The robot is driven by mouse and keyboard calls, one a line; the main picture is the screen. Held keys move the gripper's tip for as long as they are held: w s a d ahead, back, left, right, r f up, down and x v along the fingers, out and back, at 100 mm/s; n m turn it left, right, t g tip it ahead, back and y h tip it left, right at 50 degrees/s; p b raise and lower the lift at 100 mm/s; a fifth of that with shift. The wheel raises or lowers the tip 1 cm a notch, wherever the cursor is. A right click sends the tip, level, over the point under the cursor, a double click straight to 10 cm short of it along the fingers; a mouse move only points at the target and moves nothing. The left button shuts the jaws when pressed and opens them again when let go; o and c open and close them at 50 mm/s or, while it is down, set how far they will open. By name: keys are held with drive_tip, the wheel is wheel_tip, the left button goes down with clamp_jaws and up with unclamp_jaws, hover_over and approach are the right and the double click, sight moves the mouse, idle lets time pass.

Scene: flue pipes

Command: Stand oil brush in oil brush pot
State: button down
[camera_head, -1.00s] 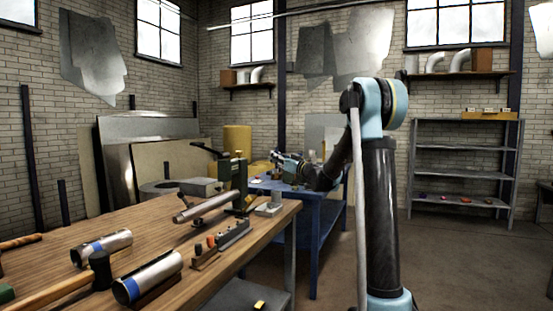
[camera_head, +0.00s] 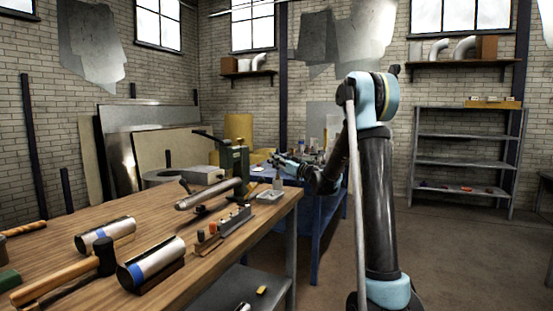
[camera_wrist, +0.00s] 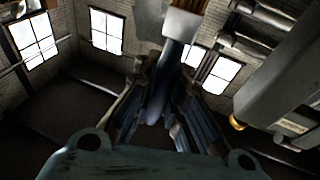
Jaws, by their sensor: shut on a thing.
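My gripper (camera_head: 277,161) is small and far off in the head view, above the far right end of the wooden bench. In the wrist view my gripper (camera_wrist: 160,85) is shut on a slim blue-grey handle with a pale metal band, which looks like the oil brush (camera_wrist: 183,22). The brush's far end is cut off by the top edge. I cannot make out the brush in the head view. A small grey upright vessel (camera_head: 277,183), perhaps the oil brush pot, stands by a pale tray below my gripper. Its opening is too small to see.
The wooden bench (camera_head: 75,268) carries metal pipe pieces (camera_head: 151,262), a mallet (camera_head: 104,256), a green bench tool (camera_head: 234,165) and a rack of small tools (camera_head: 225,232). A blue table (camera_head: 325,208) with several small items stands behind. Open floor lies to the right.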

drive_tip(key=shift+f, duration=1.55)
drive_tip(key=c, duration=1.5)
unclamp_jaws()
drive_tip(key=shift+c, duration=0.2)
drive_tip(key=v, duration=1.2)
drive_tip(key=shift+s+f, duration=0.1)
